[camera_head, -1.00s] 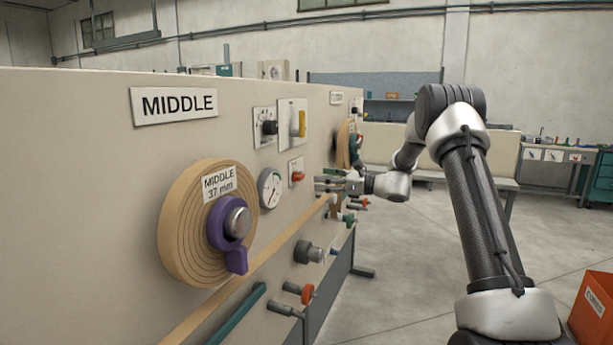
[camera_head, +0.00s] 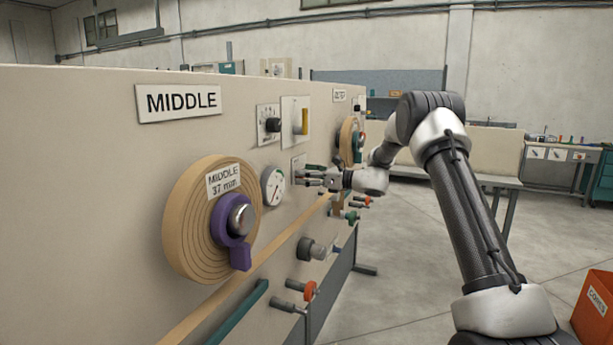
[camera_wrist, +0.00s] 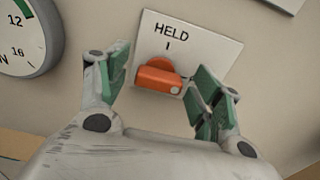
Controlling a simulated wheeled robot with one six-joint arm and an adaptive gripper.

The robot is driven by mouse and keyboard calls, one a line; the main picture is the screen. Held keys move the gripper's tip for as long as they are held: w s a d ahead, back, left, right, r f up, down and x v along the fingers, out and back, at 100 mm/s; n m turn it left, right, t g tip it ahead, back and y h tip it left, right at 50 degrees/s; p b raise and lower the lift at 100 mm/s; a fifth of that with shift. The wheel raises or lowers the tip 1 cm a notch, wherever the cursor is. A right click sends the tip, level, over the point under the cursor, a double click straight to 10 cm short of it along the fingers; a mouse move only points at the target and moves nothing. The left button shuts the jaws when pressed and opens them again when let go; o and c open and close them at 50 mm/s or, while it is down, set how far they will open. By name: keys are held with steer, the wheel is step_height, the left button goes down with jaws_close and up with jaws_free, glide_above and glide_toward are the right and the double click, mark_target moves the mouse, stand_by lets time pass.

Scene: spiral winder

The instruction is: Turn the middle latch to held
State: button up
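The middle latch (camera_wrist: 159,78) is an orange lever on a white plate (camera_wrist: 205,50) marked HELD with a short tick. In the wrist view the lever lies crosswise below the tick, not in line with it. My gripper (camera_wrist: 165,82) is open, with one green-padded finger on each side of the lever. A gap shows at both sides, the right finger being nearer the lever's end. In the head view my gripper (camera_head: 308,178) is at the plate's lower edge and hides the latch.
A pressure gauge (camera_head: 273,186) sits left of the latch plate. A tape roll (camera_head: 190,235) with a purple hub (camera_head: 225,215) stands out from the panel farther left. A black knob (camera_head: 273,125) and a yellow-handled switch (camera_head: 302,121) are above. Several handles project below.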

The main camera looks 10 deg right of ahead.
steer(key=c, duration=0.9)
steer(key=shift+n, duration=0.4)
steer(key=n, duration=1.7)
steer(key=shift+s+a+f, duration=0.1)
steer(key=shift+s+f, duration=0.1)
steer(key=shift+f, duration=0.1)
steer(key=o, duration=1)
